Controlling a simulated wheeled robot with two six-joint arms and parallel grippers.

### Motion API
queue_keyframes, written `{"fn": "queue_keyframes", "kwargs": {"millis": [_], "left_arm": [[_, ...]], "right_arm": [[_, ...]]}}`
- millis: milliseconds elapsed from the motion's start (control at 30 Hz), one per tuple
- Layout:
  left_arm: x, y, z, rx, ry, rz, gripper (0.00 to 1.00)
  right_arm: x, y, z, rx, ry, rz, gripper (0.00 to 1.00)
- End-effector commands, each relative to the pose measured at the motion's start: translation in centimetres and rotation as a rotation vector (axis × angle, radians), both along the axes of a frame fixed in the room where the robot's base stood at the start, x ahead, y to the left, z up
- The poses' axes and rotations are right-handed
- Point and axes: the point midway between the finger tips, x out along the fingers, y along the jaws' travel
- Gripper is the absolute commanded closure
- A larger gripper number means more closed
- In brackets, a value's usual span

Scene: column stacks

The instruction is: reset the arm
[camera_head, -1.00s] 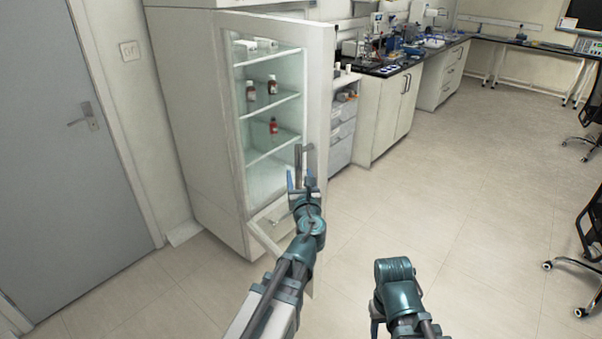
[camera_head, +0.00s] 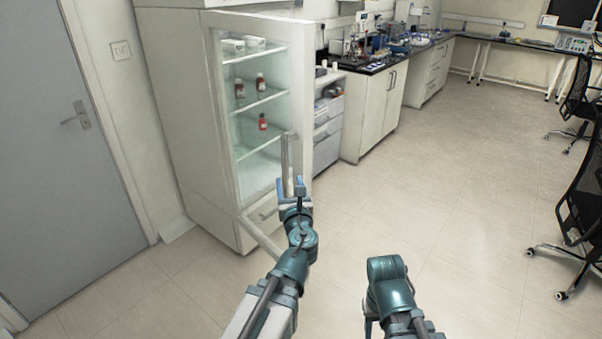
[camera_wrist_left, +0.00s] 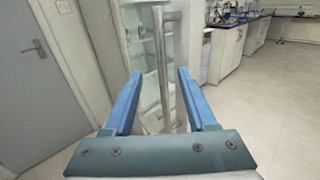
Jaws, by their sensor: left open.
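My left gripper (camera_head: 290,184) is open in front of the tall white glass-fronted cabinet (camera_head: 172,120). It also shows in the left wrist view (camera_wrist_left: 159,76), with its two blue fingers spread apart. The cabinet's vertical metal door handle (camera_head: 287,160) rises just beyond the fingers. In the wrist view the handle (camera_wrist_left: 164,70) appears between them, but I cannot tell whether it is inside the jaws or behind them.
Small red bottles (camera_head: 262,122) stand on the cabinet shelves. A drawer unit (camera_head: 327,130) and a lab bench (camera_head: 372,115) stand to the right of the cabinet. Black chairs (camera_head: 580,215) stand at the far right. The tiled floor (camera_head: 450,190) between is clear.

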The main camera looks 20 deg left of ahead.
Motion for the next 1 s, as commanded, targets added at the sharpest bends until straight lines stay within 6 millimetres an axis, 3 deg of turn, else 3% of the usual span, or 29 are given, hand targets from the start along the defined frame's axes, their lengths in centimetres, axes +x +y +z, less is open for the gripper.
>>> {"fn": "queue_keyframes", "kwargs": {"millis": [167,267,433,600,700,900,1000], "left_arm": [[-0.3,0.1,-0.4,-0.089,-0.016,0.026,0.43],[-1.2,0.4,-1.8,-0.336,-0.057,0.108,0.43],[-4.8,-0.8,-7.7,-0.981,-0.140,0.410,0.43],[-10.6,-5.6,-14.3,-1.511,-0.182,0.859,0.43],[-14.4,-9.3,-16.9,-1.696,-0.187,1.148,0.43],[-20.5,-15.1,-18.7,-1.811,-0.185,1.595,0.43],[-22.0,-16.4,-18.9,-1.810,-0.184,1.706,0.43]], "right_arm": [[0.0,0.0,0.2,0.000,0.000,0.000,0.50],[0.0,0.0,0.5,0.000,0.000,0.000,0.50],[0.0,0.0,1.4,0.000,0.000,0.000,0.50],[0.0,0.0,2.1,0.000,0.000,0.000,0.50],[0.0,0.0,2.5,0.000,0.000,0.000,0.50],[0.0,0.0,2.9,0.000,0.000,0.000,0.50],[0.0,0.0,2.9,0.000,0.000,0.000,0.50]]}}
